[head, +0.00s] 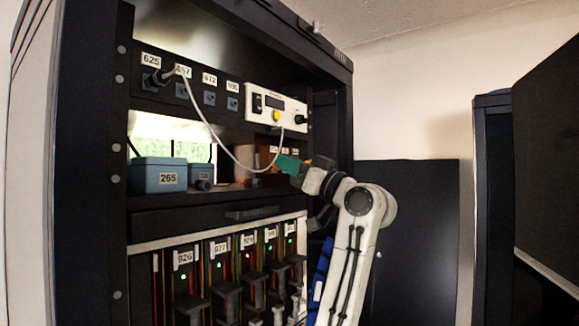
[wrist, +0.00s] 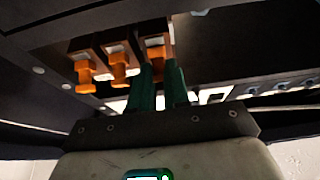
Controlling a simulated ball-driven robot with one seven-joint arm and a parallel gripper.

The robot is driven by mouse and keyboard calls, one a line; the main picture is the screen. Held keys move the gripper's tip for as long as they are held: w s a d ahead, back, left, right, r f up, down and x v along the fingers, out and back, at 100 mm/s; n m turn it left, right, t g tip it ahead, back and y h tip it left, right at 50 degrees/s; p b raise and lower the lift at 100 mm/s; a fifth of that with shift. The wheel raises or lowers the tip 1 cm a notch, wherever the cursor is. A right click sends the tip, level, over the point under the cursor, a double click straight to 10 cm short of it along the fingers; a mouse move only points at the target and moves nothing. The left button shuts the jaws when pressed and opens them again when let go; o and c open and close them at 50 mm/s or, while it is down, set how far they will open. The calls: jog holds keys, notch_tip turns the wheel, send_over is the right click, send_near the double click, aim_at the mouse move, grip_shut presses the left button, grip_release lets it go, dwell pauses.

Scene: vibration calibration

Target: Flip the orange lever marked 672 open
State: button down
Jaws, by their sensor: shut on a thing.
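Three orange levers hang in a row on a brown block (wrist: 88,43) in the wrist view: a left one (wrist: 85,75), a middle one (wrist: 119,66) and a right one (wrist: 155,53). Their number labels are not readable, so I cannot tell which is 672. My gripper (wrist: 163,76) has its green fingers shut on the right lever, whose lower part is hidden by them. In the head view my gripper (head: 289,164) reaches into the rack shelf at the brown block (head: 266,157), and the levers there are mostly hidden.
A blue box (head: 158,176) marked 265 stands left on the shelf. A drawer (head: 215,217) and several dark breaker-like handles (head: 227,295) are below.

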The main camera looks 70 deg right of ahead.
jog(key=f+t+b, duration=0.1)
jog(key=t+b, duration=0.1)
jog(key=b, duration=0.3)
jog(key=shift+f+t+h+b, duration=0.1)
jog(key=shift+t+h+b, duration=0.2)
jog(key=shift+t+h, duration=0.1)
jog(key=c, duration=1.1)
grip_release()
jog(key=b+v, duration=0.3)
jog(key=v, duration=0.7)
jog(key=shift+s+f+b, duration=0.15)
jog(key=shift+s+b, duration=0.15)
jog(key=shift+b, duration=0.05)
